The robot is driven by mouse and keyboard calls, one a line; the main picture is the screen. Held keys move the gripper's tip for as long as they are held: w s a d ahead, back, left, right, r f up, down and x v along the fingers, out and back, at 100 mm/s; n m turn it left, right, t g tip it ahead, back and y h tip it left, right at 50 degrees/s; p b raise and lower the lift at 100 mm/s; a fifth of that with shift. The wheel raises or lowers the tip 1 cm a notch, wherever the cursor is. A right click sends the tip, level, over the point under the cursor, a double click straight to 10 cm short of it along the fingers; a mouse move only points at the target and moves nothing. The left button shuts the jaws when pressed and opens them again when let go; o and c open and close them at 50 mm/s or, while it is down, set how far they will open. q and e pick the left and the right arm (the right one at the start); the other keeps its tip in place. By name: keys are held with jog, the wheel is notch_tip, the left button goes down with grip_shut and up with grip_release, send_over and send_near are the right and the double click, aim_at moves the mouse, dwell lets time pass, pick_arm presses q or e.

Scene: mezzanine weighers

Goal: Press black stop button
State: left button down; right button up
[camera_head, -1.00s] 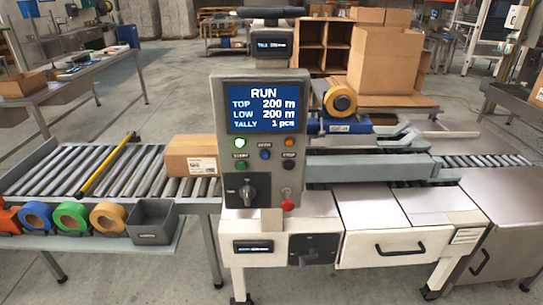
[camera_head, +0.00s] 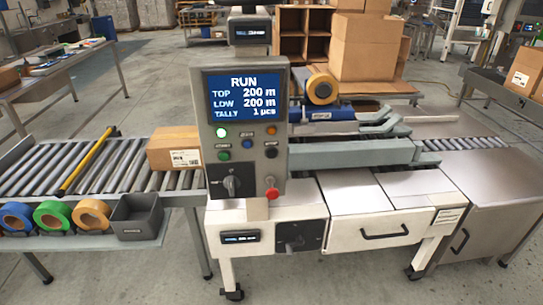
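The grey control panel (camera_head: 198,110) stands upright at the centre left, its screen (camera_head: 247,98) reading RUN, TOP 200 m, LOW 200 m, TALLY 1 pcs. The black button (camera_head: 271,152) is at the right of the lower button row; its label is too small to read surely. A green button (camera_head: 223,155) is at the left of that row, and a green lamp (camera_head: 220,132) above it is lit. A black rotary switch (camera_head: 231,182) and a red button (camera_head: 271,193) sit lower down. Neither of my grippers is in view.
A roller conveyor (camera_head: 120,165) with a cardboard box (camera_head: 174,148) lies left of the panel. Tape rolls and a grey bin (camera_head: 137,216) sit on a shelf before it. The white machine body (camera_head: 345,200) juts out below. Floor in front is clear.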

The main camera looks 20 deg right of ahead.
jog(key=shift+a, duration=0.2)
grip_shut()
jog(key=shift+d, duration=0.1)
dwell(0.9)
